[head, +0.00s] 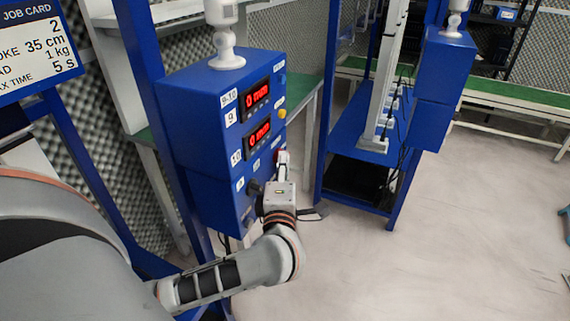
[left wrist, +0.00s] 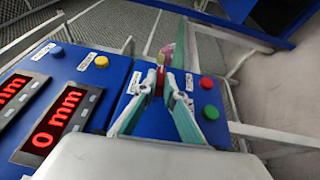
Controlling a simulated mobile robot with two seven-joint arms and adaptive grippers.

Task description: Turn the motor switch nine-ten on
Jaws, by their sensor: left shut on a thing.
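The blue control box (head: 190,110) labelled 9-10 stands left of centre in the head view. It has two red displays, both reading 0 mm. My left gripper (head: 283,160) is at the box's lower front. In the left wrist view its two fingers (left wrist: 160,86) close together at the panel. They are shut on a small part taken as the motor switch (left wrist: 160,80), mostly hidden between the tips. Its exact position cannot be told. A red button (left wrist: 206,83) and a green button (left wrist: 211,112) sit right of the fingers. My right gripper is not in view.
A yellow button (left wrist: 101,61) and a blue button (left wrist: 56,52) sit beside the displays. A second blue box (head: 440,75) and a blue frame with cables stand to the right. The floor (head: 430,240) at the lower right is mostly clear.

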